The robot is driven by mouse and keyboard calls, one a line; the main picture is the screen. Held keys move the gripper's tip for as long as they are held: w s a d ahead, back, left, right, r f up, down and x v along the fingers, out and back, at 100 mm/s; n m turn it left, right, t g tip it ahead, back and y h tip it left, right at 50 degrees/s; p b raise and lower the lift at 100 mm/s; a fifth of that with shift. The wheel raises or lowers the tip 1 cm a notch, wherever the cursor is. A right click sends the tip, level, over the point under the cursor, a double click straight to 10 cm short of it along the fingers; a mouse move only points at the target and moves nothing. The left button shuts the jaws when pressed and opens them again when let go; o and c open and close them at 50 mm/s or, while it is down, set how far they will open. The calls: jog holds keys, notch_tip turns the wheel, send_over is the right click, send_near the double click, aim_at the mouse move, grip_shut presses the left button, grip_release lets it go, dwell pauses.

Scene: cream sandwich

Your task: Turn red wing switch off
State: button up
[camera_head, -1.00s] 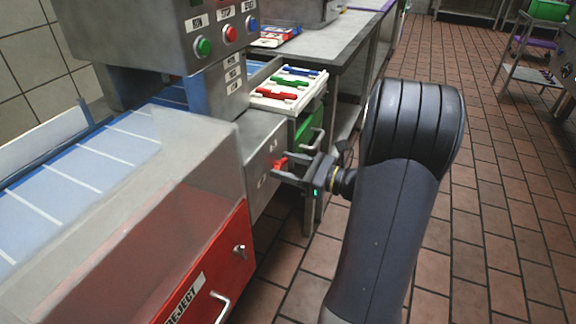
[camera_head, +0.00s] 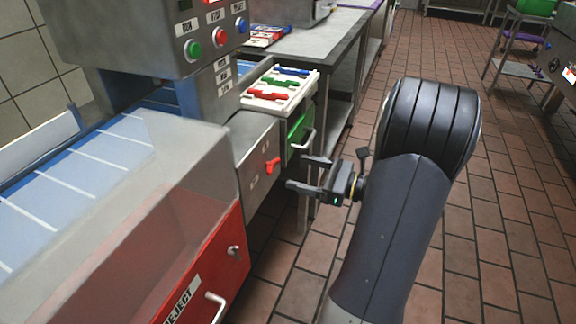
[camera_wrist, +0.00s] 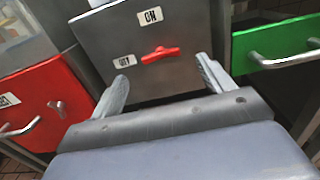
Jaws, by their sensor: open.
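The red wing switch (camera_head: 272,166) sits on the front of a grey metal panel (camera_head: 250,150). In the wrist view the switch (camera_wrist: 160,54) lies nearly level, its left end toward the OFF label (camera_wrist: 124,60) and the ON label (camera_wrist: 150,16) above it. My gripper (camera_head: 298,173) is open and empty, a short way out from the panel and apart from the switch. In the wrist view my gripper's fingers (camera_wrist: 162,72) stand either side of the switch's line, short of it.
A red REJECT box (camera_head: 210,260) with a handle is left of the panel. A green drawer (camera_head: 300,128) with a handle is right of it. Above are green, red and blue buttons (camera_head: 216,35). A white tray (camera_head: 262,103) holds coloured items.

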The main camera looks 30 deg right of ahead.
aim_at(277, 166)
jog(key=shift+p+v, duration=0.3)
jog(key=shift+v, duration=1.9)
jog(key=b+x, duration=0.2)
jog(key=x, duration=0.8)
jog(key=shift+w+a+f, duration=0.1)
jog(key=shift+w+a, duration=0.1)
jog(key=shift+a, duration=0.05)
jog(key=shift+w+a, duration=0.1)
jog(key=shift+w, duration=0.1)
jog(key=shift+m, duration=0.4)
jog(key=shift+s+d, duration=0.35)
jog(key=shift+s, duration=0.05)
jog(key=shift+s+d, duration=0.2)
jog(key=shift+s, duration=0.05)
